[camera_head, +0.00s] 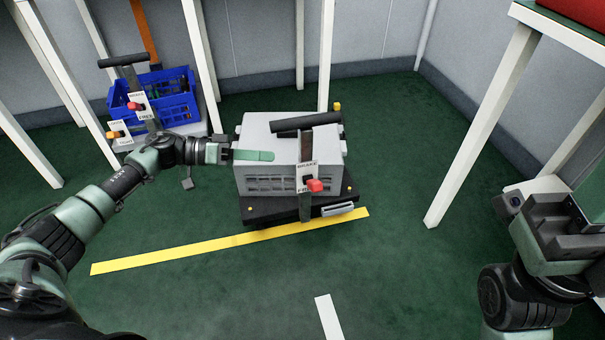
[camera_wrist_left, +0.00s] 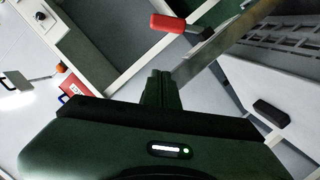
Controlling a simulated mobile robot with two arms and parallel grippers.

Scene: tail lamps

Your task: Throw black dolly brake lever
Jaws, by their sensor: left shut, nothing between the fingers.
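The black dolly (camera_head: 275,216) stands mid-floor with a grey crate (camera_head: 262,180) on it. Its upright post (camera_head: 305,150) has a black crossbar (camera_head: 306,122) on top. The post bears a white BRAKE label (camera_head: 306,170) and a red-knobbed lever (camera_head: 315,186), which points out toward the right. In the left wrist view the red knob (camera_wrist_left: 168,22) lies above the fingers, beside the slanting post. My left gripper (camera_head: 272,156) is shut and empty, left of the post in front of the crate, apart from the lever. My right gripper (camera_head: 562,215) is at far right; its fingers are not clear.
Another dolly (camera_head: 190,133) at back left carries a blue crate (camera_head: 168,98), with red and orange knobs. White posts stand at left and behind. A white-legged table (camera_head: 480,125) is at right.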

